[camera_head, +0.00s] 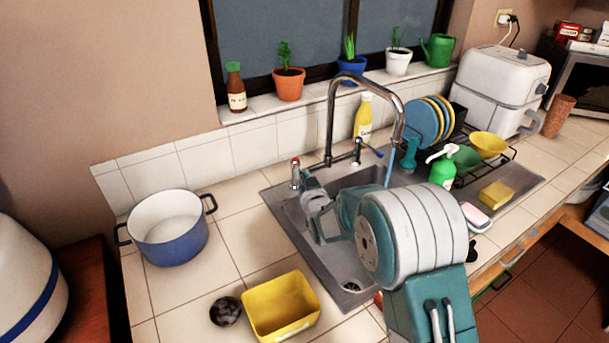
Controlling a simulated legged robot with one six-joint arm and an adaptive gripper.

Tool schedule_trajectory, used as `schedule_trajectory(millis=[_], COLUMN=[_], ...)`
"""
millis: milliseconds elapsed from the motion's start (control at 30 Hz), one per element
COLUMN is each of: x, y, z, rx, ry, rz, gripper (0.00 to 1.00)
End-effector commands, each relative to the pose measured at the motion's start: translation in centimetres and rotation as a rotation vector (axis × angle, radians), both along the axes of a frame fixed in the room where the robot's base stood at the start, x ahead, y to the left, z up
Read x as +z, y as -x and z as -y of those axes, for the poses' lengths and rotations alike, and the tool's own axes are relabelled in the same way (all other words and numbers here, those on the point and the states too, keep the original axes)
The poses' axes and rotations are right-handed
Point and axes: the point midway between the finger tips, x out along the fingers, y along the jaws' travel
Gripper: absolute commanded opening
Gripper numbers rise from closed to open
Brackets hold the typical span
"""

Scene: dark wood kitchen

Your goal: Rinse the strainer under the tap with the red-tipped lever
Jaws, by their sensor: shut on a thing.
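My gripper (309,184) is low over the left side of the sink, close beside the red-tipped lever (295,173). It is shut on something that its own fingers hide. Whether it touches the lever is not clear. The tall curved tap (329,115) stands behind the basin, and a thin bluish stream (389,173) shows below its spout. A blue-tipped lever (373,151) sits at the tap's base. A dark round object (226,311) on the front counter may be the strainer, but I cannot tell. My arm hides much of the sink basin (335,265).
A blue pot (175,246) and a yellow tub (280,308) stand on the left counter. A green soap bottle (442,172), a dish rack (500,160) with plates, and a yellow sponge (497,194) are on the right. The counter between pot and sink is clear.

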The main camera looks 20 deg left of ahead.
Motion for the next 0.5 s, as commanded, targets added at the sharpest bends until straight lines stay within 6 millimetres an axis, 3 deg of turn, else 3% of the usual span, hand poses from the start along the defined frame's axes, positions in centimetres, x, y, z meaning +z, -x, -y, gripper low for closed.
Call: schedule_trajectory(millis=[300,333,367,400,500], x=[0.17,0.16,0.16,0.15,0.12], y=[0.04,0.04,0.04,0.05,0.04], z=[-0.13,-0.13,-0.13,-0.11,-0.07], rx=[0.000,0.000,0.000,0.000,0.000], ry=[-0.001,-0.001,-0.001,-0.001,-0.001], rz=[0.003,0.003,0.003,0.003,0.002], gripper=[0.00,0.33,0.46,0.54,0.54])
